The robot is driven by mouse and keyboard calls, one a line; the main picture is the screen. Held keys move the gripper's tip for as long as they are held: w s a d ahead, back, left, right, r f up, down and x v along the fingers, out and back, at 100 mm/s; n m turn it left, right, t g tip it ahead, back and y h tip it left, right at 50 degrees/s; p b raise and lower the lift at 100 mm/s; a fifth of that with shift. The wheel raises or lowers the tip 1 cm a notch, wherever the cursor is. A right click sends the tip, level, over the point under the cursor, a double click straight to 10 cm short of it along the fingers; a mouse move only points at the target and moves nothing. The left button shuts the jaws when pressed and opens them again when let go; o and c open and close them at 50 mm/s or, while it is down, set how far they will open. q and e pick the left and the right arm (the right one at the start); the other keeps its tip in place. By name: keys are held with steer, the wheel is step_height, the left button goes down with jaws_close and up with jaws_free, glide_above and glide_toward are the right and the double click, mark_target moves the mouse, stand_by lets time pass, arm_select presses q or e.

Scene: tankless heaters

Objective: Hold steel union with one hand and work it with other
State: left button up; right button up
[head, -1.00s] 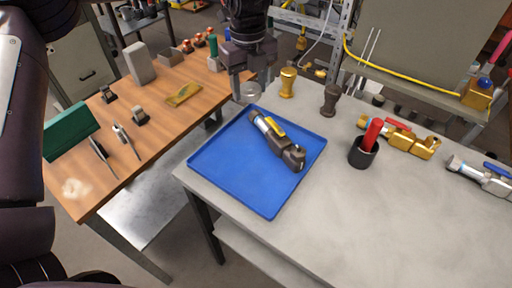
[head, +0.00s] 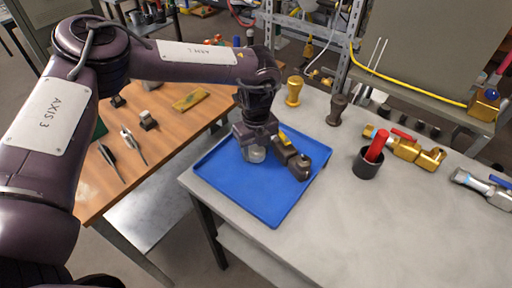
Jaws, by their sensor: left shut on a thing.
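The steel union appears to be the dark metal fitting (head: 294,160) with a yellow lever, lying on the blue tray (head: 268,208). My left gripper (head: 256,154) points down over the tray, shut at the union's left end, where the silver part is now hidden behind it. The dark right end and part of the yellow lever stay visible beside the gripper. My right gripper is not in view.
A black cup (head: 367,164) with a red-handled tool stands right of the tray. Brass fittings (head: 408,147) and a blue-handled valve (head: 482,187) lie further right. A wooden bench (head: 175,125) stands left. The grey bench's front is clear.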

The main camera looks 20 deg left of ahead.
arm_select(q)
steer(key=shift+f, duration=0.2)
steer(key=shift+f, duration=0.2)
steer(key=o, duration=0.8)
steer(key=shift+r, duration=0.1)
